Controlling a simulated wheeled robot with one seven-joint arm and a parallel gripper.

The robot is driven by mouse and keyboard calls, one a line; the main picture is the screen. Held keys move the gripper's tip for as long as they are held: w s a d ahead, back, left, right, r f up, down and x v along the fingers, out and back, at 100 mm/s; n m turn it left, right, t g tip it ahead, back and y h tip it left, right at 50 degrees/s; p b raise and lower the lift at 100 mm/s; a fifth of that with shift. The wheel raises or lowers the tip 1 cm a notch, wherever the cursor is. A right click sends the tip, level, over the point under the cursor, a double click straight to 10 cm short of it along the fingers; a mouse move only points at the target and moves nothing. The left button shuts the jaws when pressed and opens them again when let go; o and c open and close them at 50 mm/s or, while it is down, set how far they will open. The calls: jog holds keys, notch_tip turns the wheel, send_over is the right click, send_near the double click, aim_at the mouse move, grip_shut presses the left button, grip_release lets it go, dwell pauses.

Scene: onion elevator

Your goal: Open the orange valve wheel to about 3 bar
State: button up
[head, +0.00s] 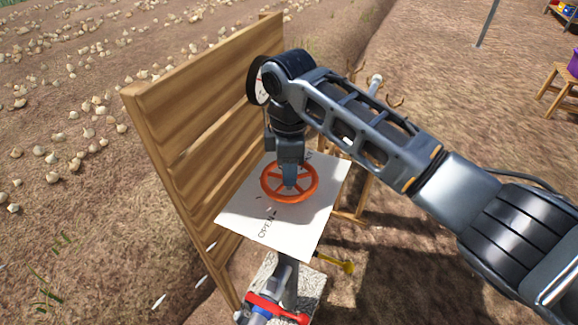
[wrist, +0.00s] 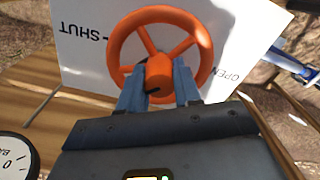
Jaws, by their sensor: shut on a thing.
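The orange valve wheel (head: 303,197) lies flat above a white card marked OPEN (head: 235,215) in the head view. In the wrist view the orange wheel (wrist: 196,30) shows its rim, spokes and hub, and the card (wrist: 80,60) reads SHUT at left and OPEN at right. My gripper (head: 290,184) points down into the wheel from above; in the wrist view its two fingers (wrist: 159,88) are shut on the wheel's hub, one on each side. The pressure gauge (head: 260,82) is mostly hidden behind my arm; in the wrist view only part of its dial (wrist: 14,160) shows, with a 0, and no needle reading can be made out.
A wooden plank panel (head: 190,125) stands left of the wheel. Below the card are a pipe with a red-handled valve (head: 275,308) and a yellow handle (head: 335,263). Wooden stand legs (head: 352,215) are behind. Onions lie scattered on the soil at left.

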jog(key=shift+c, duration=1.1)
jog(key=shift+n, duration=0.3)
jog(key=n, duration=0.4)
jog(key=shift+p, duration=0.4)
jog(key=shift+r+n, duration=0.1)
jog(key=shift+n, duration=2.4)
jog(key=o, duration=1.1)
jog(key=shift+c, duration=0.2)
